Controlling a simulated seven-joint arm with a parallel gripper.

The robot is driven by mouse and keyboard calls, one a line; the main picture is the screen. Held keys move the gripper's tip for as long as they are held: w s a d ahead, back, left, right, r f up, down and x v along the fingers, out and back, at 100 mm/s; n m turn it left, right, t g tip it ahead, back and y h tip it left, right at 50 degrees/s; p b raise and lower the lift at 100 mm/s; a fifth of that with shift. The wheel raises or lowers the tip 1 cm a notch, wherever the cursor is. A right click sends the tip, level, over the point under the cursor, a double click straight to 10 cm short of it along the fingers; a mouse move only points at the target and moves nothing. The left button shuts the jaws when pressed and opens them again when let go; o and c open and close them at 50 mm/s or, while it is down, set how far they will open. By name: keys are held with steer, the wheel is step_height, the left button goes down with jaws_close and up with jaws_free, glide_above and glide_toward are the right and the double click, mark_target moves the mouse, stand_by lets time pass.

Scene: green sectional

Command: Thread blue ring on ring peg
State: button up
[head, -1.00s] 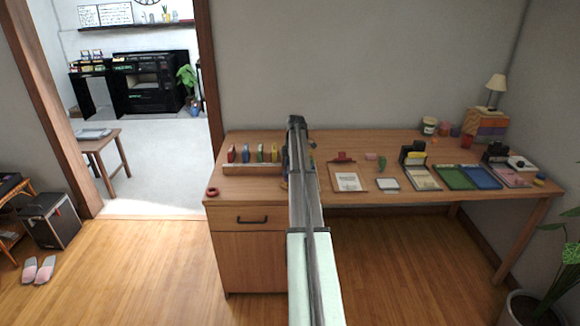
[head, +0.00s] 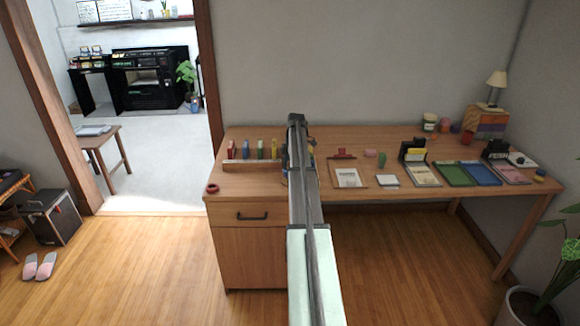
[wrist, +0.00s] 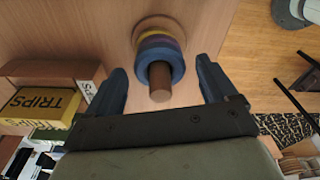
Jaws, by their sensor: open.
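The ring peg (wrist: 158,82) shows in the wrist view as a brown post on a round wooden base (wrist: 146,24). The blue ring (wrist: 175,64) is around the post, on top of a purple ring and a yellow ring (wrist: 150,36). The post's end sticks out through the blue ring. My gripper (wrist: 160,68) is open, with one dark finger on each side of the post and the blue ring, visibly apart from both. In the head view my arm hides the peg and the gripper.
In the wrist view a yellow box marked TRIPS (wrist: 38,106) lies at the left in a wooden holder. In the head view a red ring (head: 212,188) lies at the desk's left edge. Colored upright items stand in a rack (head: 250,165). Clipboard and trays (head: 455,174) lie rightward.

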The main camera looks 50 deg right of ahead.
step_height(320, 180, up, 14)
steer(key=d, duration=0.1)
steer(key=shift+s+d+f, duration=0.15)
steer(key=shift+s+d, duration=0.05)
steer(key=shift+s, duration=0.2)
stand_by(0.3)
stand_by(0.6)
